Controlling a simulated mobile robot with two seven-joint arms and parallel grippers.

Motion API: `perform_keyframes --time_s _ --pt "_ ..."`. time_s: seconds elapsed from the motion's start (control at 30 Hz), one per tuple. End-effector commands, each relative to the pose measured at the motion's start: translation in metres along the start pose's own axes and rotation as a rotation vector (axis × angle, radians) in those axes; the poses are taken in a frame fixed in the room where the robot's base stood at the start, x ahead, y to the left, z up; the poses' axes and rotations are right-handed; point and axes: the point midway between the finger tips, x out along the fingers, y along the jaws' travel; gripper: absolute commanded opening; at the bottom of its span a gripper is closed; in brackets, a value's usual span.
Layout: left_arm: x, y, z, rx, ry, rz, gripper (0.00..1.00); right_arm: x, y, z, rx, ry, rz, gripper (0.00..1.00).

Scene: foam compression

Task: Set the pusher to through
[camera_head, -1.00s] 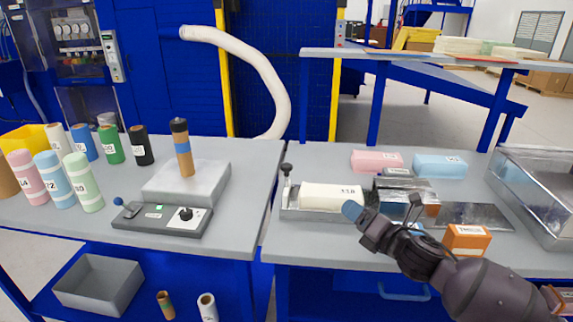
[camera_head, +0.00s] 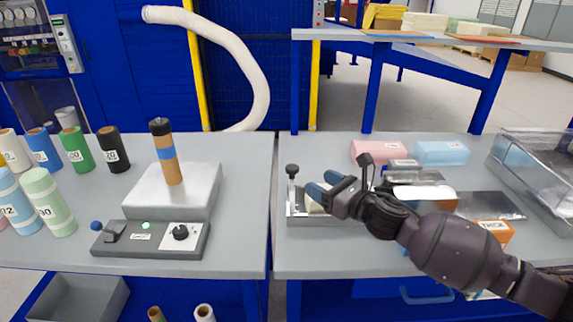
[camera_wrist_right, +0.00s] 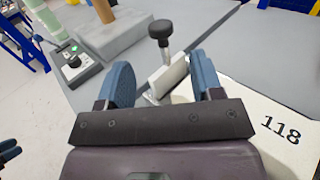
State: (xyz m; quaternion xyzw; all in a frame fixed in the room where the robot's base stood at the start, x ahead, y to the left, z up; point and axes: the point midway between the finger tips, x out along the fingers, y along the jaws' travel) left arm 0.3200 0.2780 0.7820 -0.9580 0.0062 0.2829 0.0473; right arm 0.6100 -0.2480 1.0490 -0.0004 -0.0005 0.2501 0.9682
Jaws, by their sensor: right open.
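The pusher is a black round knob (camera_head: 292,170) on an upright metal stem, at the left end of a shallow metal tray (camera_head: 296,214) on the right table. In the wrist view the knob (camera_wrist_right: 160,29) stands beyond my fingertips, with a pale plate (camera_wrist_right: 168,75) below it. A white foam piece (camera_wrist_right: 270,122) marked 118 lies in the tray, mostly hidden by my arm in the head view. My right gripper (camera_head: 321,190) is open above the foam, just right of the knob and apart from it. Part of what looks like my left gripper (camera_wrist_right: 8,151) shows at the wrist view's edge.
Pink (camera_head: 378,151) and blue (camera_head: 441,153) blocks lie behind my right arm. A clear-lidded bin (camera_head: 535,175) stands at the right. The left table holds a control box (camera_head: 150,238) and several foam rolls.

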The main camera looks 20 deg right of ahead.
Motion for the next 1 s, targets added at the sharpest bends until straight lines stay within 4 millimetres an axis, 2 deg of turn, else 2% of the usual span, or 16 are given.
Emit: perform_keyframes --time_s 0.17,0.4,0.6,0.8,1.0 --pt "-0.002 0.002 0.006 -0.007 -0.013 0.000 0.43 0.024 0.001 0.001 0.000 -0.002 0.001 0.60" --pt "-0.001 0.002 0.002 -0.006 -0.006 0.001 0.43 0.065 0.000 0.001 0.002 -0.001 0.000 0.60" --pt "0.001 0.002 -0.001 -0.005 0.002 0.001 0.43 0.090 0.000 -0.001 0.001 0.001 0.000 0.60" --pt "0.002 0.002 -0.004 -0.003 0.007 0.002 0.43 0.101 0.000 -0.001 0.002 0.001 -0.001 0.60" --pt "0.002 0.001 -0.004 -0.002 0.008 0.002 0.43 0.102 0.000 -0.001 0.002 0.001 0.000 0.60"
